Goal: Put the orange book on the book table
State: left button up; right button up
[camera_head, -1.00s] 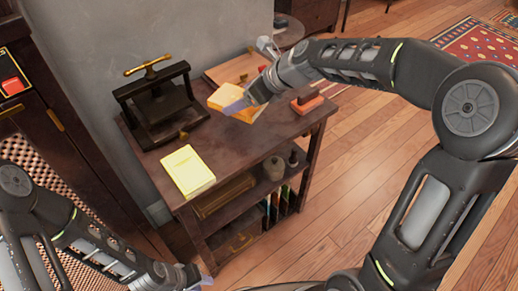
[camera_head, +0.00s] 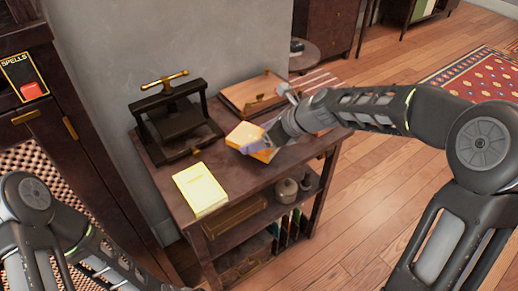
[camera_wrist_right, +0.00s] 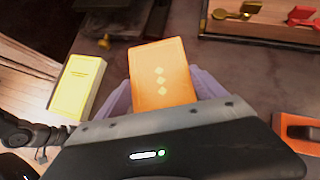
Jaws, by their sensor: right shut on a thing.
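The orange book (camera_head: 247,137) is held by my right gripper (camera_head: 262,143) over the dark wooden table (camera_head: 235,180). In the right wrist view the orange book (camera_wrist_right: 160,75) sits between the two pale purple fingers of the gripper (camera_wrist_right: 165,95), which are shut on it. I cannot tell whether the book touches the tabletop. A yellow book (camera_head: 200,189) lies flat on the table's near left part and also shows in the right wrist view (camera_wrist_right: 77,87). My left arm is at the lower left, and its gripper is out of the picture.
A black book press (camera_head: 172,115) stands at the table's back left. A wooden case (camera_head: 253,91) lies at the back right. An orange block shows in the right wrist view (camera_wrist_right: 300,130). Jars (camera_head: 287,190) and books fill the lower shelf.

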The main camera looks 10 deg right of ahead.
jog(key=shift+f+b, duration=0.65)
jog(key=shift+f, duration=1.15)
jog(key=shift+f, duration=0.2)
jog(key=o, duration=2)
